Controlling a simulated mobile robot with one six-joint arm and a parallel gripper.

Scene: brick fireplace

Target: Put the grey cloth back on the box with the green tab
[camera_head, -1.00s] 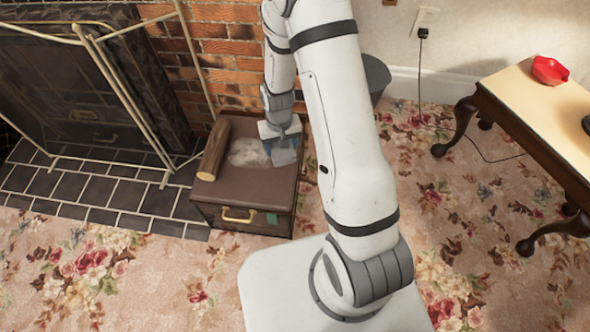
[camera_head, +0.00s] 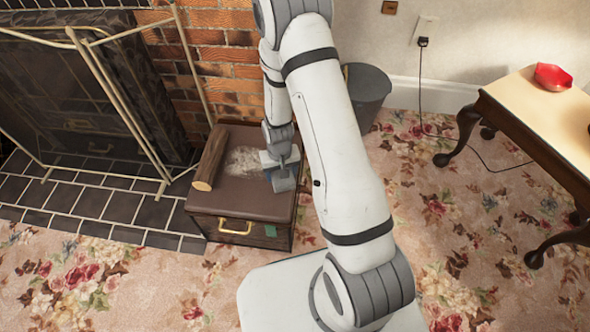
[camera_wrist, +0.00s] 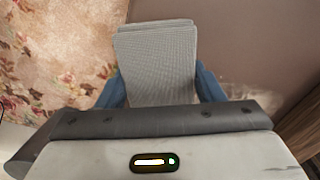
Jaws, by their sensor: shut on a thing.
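The grey folded cloth (camera_wrist: 156,62) is held between the blue fingers of my gripper (camera_wrist: 160,90), which is shut on it. In the head view the cloth (camera_head: 285,181) hangs below my gripper (camera_head: 281,162), over the right part of the brown box (camera_head: 232,204). I cannot tell whether the cloth touches the lid. The box has a brass handle and a small green tab (camera_head: 270,230) on its front. The wrist view shows the brown lid (camera_wrist: 225,40) beyond the cloth.
A log (camera_head: 209,160) lies on the box's left side, beside a pale dusty patch (camera_head: 246,160). A fireplace screen (camera_head: 100,75) stands at left. A grey bucket (camera_head: 366,95) is behind my arm. A wooden table (camera_head: 535,110) stands at right. Floral carpet is open in front.

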